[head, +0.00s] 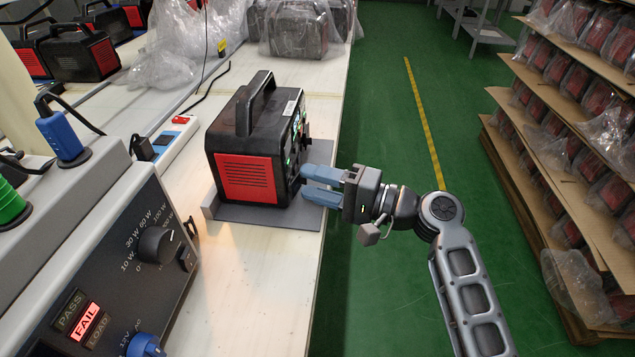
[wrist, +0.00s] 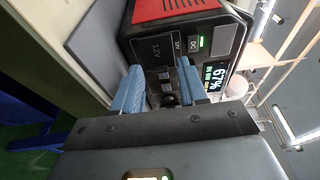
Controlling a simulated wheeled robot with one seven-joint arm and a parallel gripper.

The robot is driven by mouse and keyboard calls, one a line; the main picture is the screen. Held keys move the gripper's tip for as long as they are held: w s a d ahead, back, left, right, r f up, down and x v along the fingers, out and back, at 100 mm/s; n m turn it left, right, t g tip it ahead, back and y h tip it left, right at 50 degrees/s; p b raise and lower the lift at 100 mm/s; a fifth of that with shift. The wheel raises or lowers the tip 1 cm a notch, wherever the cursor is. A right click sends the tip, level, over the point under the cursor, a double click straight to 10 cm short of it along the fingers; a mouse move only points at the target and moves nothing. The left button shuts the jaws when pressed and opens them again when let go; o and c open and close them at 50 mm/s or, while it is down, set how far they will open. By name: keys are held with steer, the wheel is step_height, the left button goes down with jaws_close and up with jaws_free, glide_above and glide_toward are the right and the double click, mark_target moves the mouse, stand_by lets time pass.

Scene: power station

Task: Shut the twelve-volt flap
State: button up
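The power station (head: 255,145) is a black box with a red side grille and a top handle, upright on a grey mat on the bench. Its front, facing right in the head view, is mostly turned away. In the wrist view, a dark panel marked 12V (wrist: 156,52) shows on that front, with dark round sockets (wrist: 167,86) nearer me. I cannot tell whether this panel is the flap or how far open the flap is. My gripper (head: 308,182) is at the front's lower part. Its blue fingers (wrist: 159,66) are apart, either side of the socket area; contact is unclear.
The lit 67% display (wrist: 211,80) and DC button (wrist: 196,44) lie right of my fingers in the wrist view. A tester (head: 115,265) with FAIL lit stands front left. The green aisle (head: 400,100) is clear.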

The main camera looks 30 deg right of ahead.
jaws_close()
steer(key=shift+w+d+f+n+g+y+b, duration=0.15)
steer(key=shift+w+n+g+y+b, duration=0.25)
steer(key=shift+n+g+y+b, duration=0.35)
steer(key=shift+w+n+g+y, duration=0.25)
steer(key=shift+n+g+y, duration=0.6)
steer(key=shift+g+y, duration=0.15)
steer(key=shift+o, duration=0.4)
jaws_free()
steer(key=v, duration=0.7)
steer(key=shift+s+d, duration=0.2)
steer(key=shift+s, duration=0.05)
